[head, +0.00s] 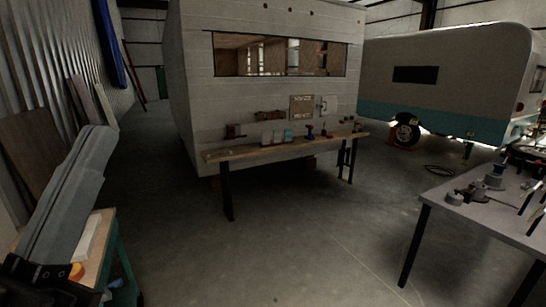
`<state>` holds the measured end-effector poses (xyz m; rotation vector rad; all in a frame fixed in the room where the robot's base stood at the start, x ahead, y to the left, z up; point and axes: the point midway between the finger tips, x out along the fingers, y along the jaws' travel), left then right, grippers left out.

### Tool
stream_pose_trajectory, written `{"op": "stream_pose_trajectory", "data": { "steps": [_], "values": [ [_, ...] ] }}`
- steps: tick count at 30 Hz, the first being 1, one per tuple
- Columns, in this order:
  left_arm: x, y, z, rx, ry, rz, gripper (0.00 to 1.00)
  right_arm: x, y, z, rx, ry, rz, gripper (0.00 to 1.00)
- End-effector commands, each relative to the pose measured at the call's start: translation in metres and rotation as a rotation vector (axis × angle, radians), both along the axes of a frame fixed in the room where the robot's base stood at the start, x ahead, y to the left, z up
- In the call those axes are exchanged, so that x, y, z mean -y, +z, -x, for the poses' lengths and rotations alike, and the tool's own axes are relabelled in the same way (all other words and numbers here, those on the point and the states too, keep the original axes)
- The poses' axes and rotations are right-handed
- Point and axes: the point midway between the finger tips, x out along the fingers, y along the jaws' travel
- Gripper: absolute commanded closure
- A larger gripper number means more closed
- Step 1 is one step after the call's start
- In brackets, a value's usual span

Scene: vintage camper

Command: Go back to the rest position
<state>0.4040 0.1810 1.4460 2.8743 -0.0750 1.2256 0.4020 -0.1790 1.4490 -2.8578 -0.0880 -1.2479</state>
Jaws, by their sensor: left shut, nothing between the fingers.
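My left arm comes in at the lower left, with a grey link slanting down in front of the bench there. My left gripper (42,275) is dark and low in the left corner, near the bench top. It is shut and holds nothing that I can see. Its fingertips are hard to make out against the dark surroundings. My right gripper is not in view.
A wooden bench with a teal frame (108,226) stands under my left arm, with a small orange item (77,272). A long work table (235,153) stands by the camper (195,100). A grey table (450,206) with tools is at right. The middle floor is clear.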

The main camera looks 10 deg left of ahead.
Motion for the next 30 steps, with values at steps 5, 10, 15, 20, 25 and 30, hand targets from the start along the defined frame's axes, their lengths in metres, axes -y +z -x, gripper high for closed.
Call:
{"op": "stream_pose_trajectory", "data": {
  "steps": [5, 10, 15, 20, 25, 30],
  "values": [
    [0.001, 0.093, 0.003, 0.020, -0.007, 0.002, 1.00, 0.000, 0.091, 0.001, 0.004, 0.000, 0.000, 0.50],
    [0.001, 0.169, 0.003, 0.020, -0.009, 0.002, 1.00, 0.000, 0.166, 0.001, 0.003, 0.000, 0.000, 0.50],
    [0.001, 0.254, 0.003, 0.019, -0.009, 0.003, 1.00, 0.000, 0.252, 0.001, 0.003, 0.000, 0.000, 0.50],
    [0.001, 0.329, 0.003, 0.019, -0.010, 0.002, 1.00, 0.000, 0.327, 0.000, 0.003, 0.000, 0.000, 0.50],
    [0.001, 0.377, 0.003, 0.019, -0.010, 0.002, 1.00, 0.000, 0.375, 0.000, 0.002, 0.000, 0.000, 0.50],
    [0.001, 0.385, 0.003, 0.019, -0.010, 0.002, 1.00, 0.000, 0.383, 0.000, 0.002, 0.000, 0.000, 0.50]
  ]
}}
